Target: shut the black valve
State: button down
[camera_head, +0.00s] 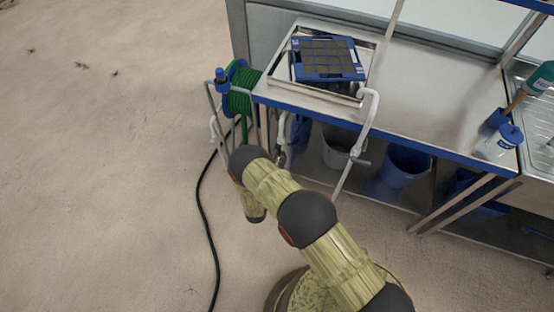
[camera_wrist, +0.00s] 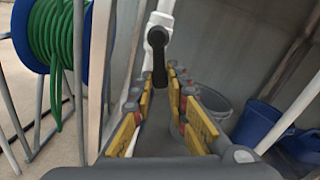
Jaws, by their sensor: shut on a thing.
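The black valve handle (camera_wrist: 158,50) sits on a white pipe fitting (camera_wrist: 161,18) in the wrist view. The handle hangs downward, with its lower end between my fingertips. My gripper (camera_wrist: 161,78), with yellow pads, is shut on this handle. In the head view my gripper is mostly hidden behind my arm, beside the left white pipe under the bench edge. I cannot make out the black handle there.
A steel bench (camera_head: 431,98) holds a seeder tray (camera_head: 327,58). A green hose reel (camera_head: 240,90) stands at its left. Blue buckets (camera_head: 403,165) and a grey bucket (camera_wrist: 211,101) are underneath. A black hose (camera_head: 202,207) lies on open floor to the left.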

jog(key=shift+s+d+r+n, duration=0.2)
jog(key=shift+d+r+n, duration=0.45)
jog(key=shift+n, duration=1.75)
jog(key=shift+s+d+r+n, duration=0.15)
jog(key=shift+d+r+n, duration=0.25)
jog(key=shift+r+n, duration=1.3)
jog(key=shift+s+d+r+n, duration=0.15)
jog(key=shift+d+n, duration=0.35)
jog(key=shift+n, duration=2.6)
jog(key=c, duration=1.8)
grip_release()
jog(key=shift+o, duration=0.3)
jog(key=shift+s, duration=0.1)
jog(key=v, duration=1.2)
